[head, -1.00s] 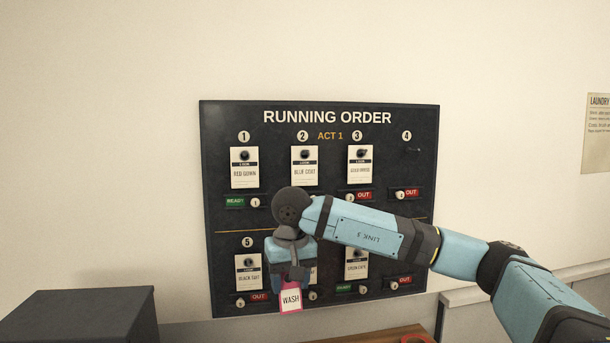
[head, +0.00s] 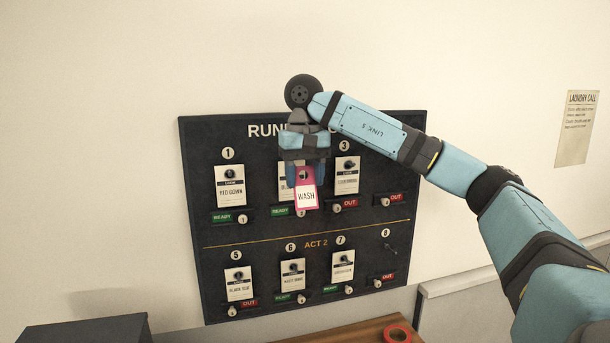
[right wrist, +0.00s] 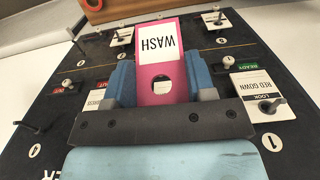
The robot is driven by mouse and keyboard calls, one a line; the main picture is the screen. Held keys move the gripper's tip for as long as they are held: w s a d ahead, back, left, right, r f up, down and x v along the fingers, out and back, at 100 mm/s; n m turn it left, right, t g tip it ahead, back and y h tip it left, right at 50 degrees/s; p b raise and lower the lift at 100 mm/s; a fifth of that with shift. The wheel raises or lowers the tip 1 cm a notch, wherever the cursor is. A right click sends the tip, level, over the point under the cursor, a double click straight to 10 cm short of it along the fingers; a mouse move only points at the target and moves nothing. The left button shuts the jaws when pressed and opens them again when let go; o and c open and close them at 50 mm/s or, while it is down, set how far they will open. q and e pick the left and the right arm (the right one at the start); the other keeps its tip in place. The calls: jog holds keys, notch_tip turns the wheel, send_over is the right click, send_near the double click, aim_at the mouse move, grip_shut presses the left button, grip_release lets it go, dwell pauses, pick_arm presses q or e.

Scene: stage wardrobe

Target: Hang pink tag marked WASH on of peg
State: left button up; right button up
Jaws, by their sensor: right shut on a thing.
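The pink tag marked WASH (head: 307,197) hangs upright from my right gripper (head: 305,174), in front of the second place of the board's upper row. My right gripper is shut on the tag. In the right wrist view the tag (right wrist: 172,72) appears upside down between the blue fingers (right wrist: 160,85), with a round hole near the gripper. My left gripper is out of view.
The black running order board (head: 213,285) carries pegs with white cards, such as RED GOWN (head: 230,190). A peg at place 8 (head: 390,247) is bare. My right arm covers place 4. A red tape roll (head: 398,335) lies on the wooden surface below.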

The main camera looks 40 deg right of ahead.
jog(key=shift+w+d+f, duration=0.1)
jog(key=shift+w+d, duration=0.45)
jog(key=shift+w, duration=0.45)
jog(key=shift+w+d+f, duration=0.1)
jog(key=shift+w+d, duration=0.4)
jog(key=shift+w, duration=0.45)
jog(key=shift+w+d+f, duration=0.1)
jog(key=shift+w+d, duration=0.45)
jog(key=shift+w, duration=0.45)
jog(key=shift+w+d+f, duration=0.25)
jog(key=shift+w+d, duration=0.05)
jog(key=shift+w, duration=0.25)
jog(key=o, duration=1)
jog(key=shift+r, duration=0.15)
notch_tip(320, 180, up, 14)
jog(key=shift+w+d+f, duration=0.1)
jog(key=shift+w+f, duration=0.05)
jog(key=shift+f, duration=0.1)
